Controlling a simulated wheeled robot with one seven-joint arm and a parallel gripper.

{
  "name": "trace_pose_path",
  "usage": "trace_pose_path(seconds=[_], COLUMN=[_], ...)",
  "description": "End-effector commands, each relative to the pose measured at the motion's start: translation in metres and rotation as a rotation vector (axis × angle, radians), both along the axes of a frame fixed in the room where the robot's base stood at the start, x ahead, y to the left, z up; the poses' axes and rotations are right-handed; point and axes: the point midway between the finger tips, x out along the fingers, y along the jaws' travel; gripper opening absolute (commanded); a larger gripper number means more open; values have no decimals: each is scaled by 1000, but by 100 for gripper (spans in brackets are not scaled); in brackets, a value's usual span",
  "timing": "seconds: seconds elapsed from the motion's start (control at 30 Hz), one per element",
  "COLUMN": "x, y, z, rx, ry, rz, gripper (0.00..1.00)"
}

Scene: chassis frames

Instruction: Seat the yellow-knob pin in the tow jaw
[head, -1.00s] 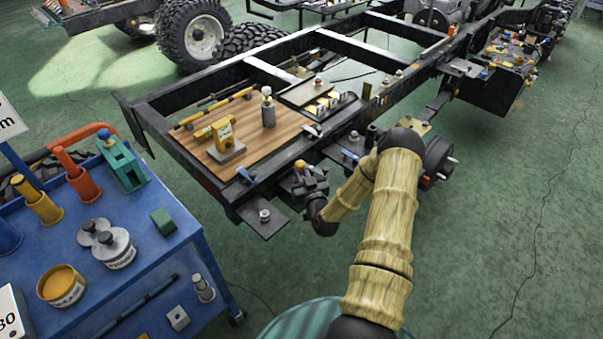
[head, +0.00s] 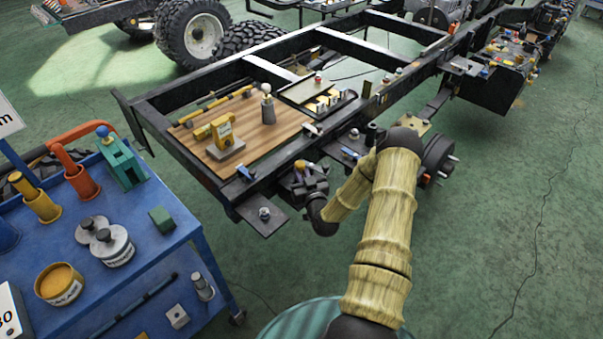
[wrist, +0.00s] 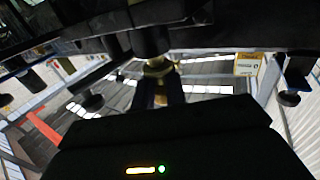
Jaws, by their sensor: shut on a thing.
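My gripper (head: 302,180) is at the near side rail of the chassis, beside the wooden board and below its level. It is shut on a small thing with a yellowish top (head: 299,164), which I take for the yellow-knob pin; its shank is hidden. In the wrist view a brass-yellow part (wrist: 158,68) shows just beyond the dark gripper body, under dark metal. A yellow jaw-like block (head: 222,132) on a grey base stands on the board. I cannot tell whether it is the tow jaw, or whether the held thing touches any jaw.
The wooden board (head: 262,135) also bears a grey post with a pale ball top (head: 267,105). A dark tray (head: 335,105) lies to its right. A bracket plate (head: 263,222) sticks out near my gripper. A blue cart (head: 150,262) with several parts stands at left. Floor at right is clear.

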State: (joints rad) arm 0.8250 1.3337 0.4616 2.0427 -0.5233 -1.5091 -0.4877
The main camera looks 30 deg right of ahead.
Motion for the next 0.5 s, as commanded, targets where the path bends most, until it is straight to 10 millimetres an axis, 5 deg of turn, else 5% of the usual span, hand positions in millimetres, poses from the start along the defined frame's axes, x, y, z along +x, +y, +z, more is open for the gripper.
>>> trace_pose_path(seconds=[0.5], x=[0], y=[0], z=[-10], rx=[0], ry=[-1], rz=[0], gripper=[0])
